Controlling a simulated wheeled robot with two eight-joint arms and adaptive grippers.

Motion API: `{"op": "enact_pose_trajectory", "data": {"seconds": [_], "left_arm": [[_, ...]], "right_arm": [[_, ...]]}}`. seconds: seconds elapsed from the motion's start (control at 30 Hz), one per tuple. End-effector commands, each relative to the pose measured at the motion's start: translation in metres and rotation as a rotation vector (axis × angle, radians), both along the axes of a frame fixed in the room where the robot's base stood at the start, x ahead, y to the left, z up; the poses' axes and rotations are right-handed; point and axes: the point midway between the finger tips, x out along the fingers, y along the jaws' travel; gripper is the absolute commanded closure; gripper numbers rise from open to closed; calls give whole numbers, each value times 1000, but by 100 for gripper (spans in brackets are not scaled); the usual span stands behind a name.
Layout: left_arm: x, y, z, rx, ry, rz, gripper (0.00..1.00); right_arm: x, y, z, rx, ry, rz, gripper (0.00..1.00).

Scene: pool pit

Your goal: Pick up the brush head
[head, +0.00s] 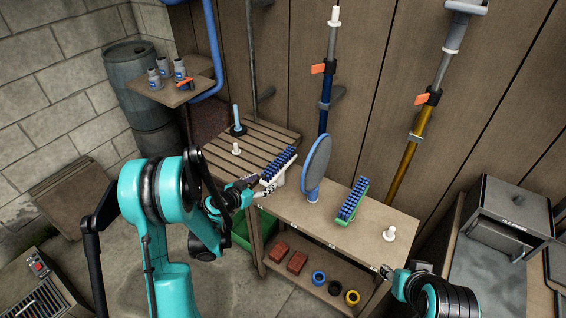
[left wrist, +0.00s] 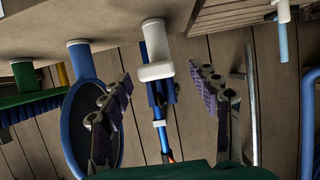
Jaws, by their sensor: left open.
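A white brush head (head: 277,174) with blue bristles stands at the left end of the wooden bench (head: 317,222). My left gripper (head: 262,189) is just in front of it, fingers apart and empty. In the left wrist view, which looks upside down, the white brush head (left wrist: 157,71) shows between the two spread fingers of the left gripper (left wrist: 163,88), seemingly beyond their tips. I cannot tell whether they touch it. A second brush head (head: 352,203), green with blue bristles, stands farther right on the bench. My right gripper (head: 390,271) shows only partly at the bench's front right.
A round blue-rimmed mesh (head: 316,166) stands between the brush heads. A white peg fitting (head: 390,233) is at the bench's right. A slatted table (head: 222,150) adjoins on the left. Poles (head: 327,85) lean on the wall behind. The lower shelf holds red blocks (head: 279,251) and tape rolls (head: 335,288).

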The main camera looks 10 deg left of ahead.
Motion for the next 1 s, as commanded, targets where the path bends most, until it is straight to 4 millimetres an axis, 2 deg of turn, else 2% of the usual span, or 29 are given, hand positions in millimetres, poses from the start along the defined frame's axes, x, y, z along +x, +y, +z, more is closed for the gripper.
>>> {"op": "enact_pose_trajectory", "data": {"seconds": [0.23,0.6,0.9,0.97,1.0], "left_arm": [[20,-5,-13,1,-11,-1,38],[64,-28,-26,1,-10,-1,38],[70,-29,-26,2,-10,2,38],[70,-29,-26,2,-10,2,51],[70,-29,-26,2,-10,2,62]], "right_arm": [[0,0,-7,0,0,0,60],[0,0,-29,0,0,0,60],[1,0,-29,0,0,0,60],[1,0,-29,0,0,0,60],[1,0,-29,0,0,0,60]]}}
